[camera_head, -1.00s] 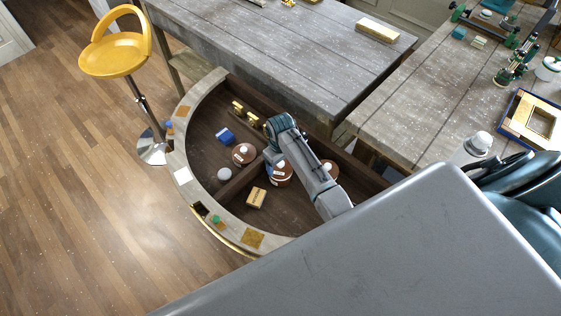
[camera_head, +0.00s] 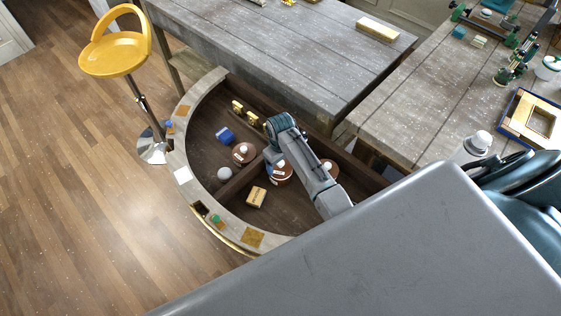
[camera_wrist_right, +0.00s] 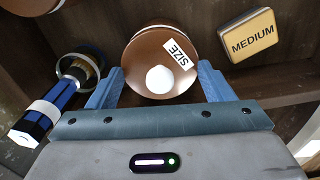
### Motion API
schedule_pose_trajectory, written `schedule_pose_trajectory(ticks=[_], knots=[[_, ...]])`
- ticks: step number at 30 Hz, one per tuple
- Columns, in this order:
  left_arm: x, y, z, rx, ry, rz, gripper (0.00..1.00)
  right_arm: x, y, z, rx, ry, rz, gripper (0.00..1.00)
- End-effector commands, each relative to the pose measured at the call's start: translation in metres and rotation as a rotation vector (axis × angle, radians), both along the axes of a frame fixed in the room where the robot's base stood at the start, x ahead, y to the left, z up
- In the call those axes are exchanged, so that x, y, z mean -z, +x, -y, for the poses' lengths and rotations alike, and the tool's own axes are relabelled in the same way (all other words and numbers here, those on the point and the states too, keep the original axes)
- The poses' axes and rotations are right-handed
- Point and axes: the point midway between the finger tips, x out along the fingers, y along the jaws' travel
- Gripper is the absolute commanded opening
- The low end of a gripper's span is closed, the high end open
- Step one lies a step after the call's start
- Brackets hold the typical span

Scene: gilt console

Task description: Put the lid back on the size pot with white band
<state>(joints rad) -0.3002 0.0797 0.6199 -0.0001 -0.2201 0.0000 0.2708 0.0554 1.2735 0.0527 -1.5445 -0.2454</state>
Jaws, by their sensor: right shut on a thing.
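My right gripper (camera_wrist_right: 160,88) is shut on a round brown lid (camera_wrist_right: 142,55) with a white knob and a label reading SIZE. The fingers sit on either side of it. A pale curved edge shows beyond it; I cannot tell whether the lid rests on a pot. In the head view my right gripper (camera_head: 272,160) is low inside the curved console, beside a brown labelled pot (camera_head: 283,175) partly hidden by my arm. Two more brown pots with white knobs stand at left (camera_head: 243,153) and at right (camera_head: 329,168). Their bands are too small to tell. My left gripper is not in view.
A yellow MEDIUM tin (camera_wrist_right: 250,35) lies close to the gripper. The console's curved rim (camera_head: 181,150) and inner divider (camera_head: 237,183) bound the space.

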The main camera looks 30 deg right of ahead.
Motion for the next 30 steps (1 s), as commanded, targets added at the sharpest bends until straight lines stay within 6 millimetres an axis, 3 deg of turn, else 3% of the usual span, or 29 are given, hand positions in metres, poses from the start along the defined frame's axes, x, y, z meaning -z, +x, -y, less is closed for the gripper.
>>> schedule_pose_trajectory(ticks=[27, 28, 30], knots=[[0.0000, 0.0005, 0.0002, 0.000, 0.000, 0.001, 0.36, 0.0025, 0.0001, -0.0001, 0.000, 0.000, 0.000, 0.53], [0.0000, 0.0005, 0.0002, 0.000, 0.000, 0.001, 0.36, 0.0025, 0.0001, -0.0001, 0.000, 0.000, 0.000, 0.80], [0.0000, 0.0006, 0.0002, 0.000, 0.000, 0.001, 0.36, 0.0026, 0.0001, -0.0002, 0.000, 0.000, 0.000, 0.94]])
